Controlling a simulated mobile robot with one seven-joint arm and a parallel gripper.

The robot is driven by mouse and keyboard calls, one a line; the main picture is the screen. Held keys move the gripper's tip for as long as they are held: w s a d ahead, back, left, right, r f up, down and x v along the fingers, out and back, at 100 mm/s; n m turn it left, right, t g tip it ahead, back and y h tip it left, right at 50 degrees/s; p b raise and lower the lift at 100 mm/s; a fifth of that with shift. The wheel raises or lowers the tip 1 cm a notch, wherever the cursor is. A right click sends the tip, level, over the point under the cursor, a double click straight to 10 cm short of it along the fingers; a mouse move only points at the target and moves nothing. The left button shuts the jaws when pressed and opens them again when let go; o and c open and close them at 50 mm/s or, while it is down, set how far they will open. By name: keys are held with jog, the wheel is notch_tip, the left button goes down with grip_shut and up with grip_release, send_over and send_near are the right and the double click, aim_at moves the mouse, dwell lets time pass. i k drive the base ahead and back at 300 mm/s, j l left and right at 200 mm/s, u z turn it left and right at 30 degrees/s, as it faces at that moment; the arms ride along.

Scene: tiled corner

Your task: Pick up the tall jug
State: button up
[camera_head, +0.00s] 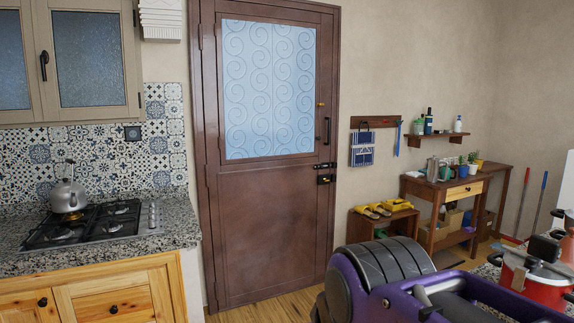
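A grey metal vessel (432,169), small in the picture, stands on the wooden side table (468,186) at the right. It may be the tall jug, but it is too small to be sure. A silver kettle (68,196) with a handle on top sits on the gas hob at the left. My purple and dark grey arm fills the bottom right and hides part of what is behind it. My gripper's fingers do not show, so I cannot see them near either vessel.
A granite counter (178,236) with a black hob (92,228) is at the left. A brown door (268,215) is shut in the middle. A low wooden stand with yellow gloves (378,210) is by the wall. A red pot (540,285) stands at the lower right.

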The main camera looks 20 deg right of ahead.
aim_at(433, 167)
jog(key=z, duration=1.45)
jog(key=i+j+u, duration=0.8)
jog(key=i, duration=0.35)
jog(key=i+z, duration=0.2)
jog(key=i, duration=0.3)
jog(key=i+j+z, duration=0.2)
jog(key=i, duration=0.35)
jog(key=i+j+z, duration=0.1)
jog(key=i+z, duration=0.4)
jog(key=i, duration=0.55)
jog(key=i+z, duration=0.4)
jog(key=i+j+z, duration=0.15)
jog(key=i+z, duration=0.2)
jog(key=i, duration=0.2)
jog(key=i+l, duration=0.2)
jog(key=i, duration=0.3)
jog(key=i+l, duration=0.15)
jog(key=i, duration=0.35)
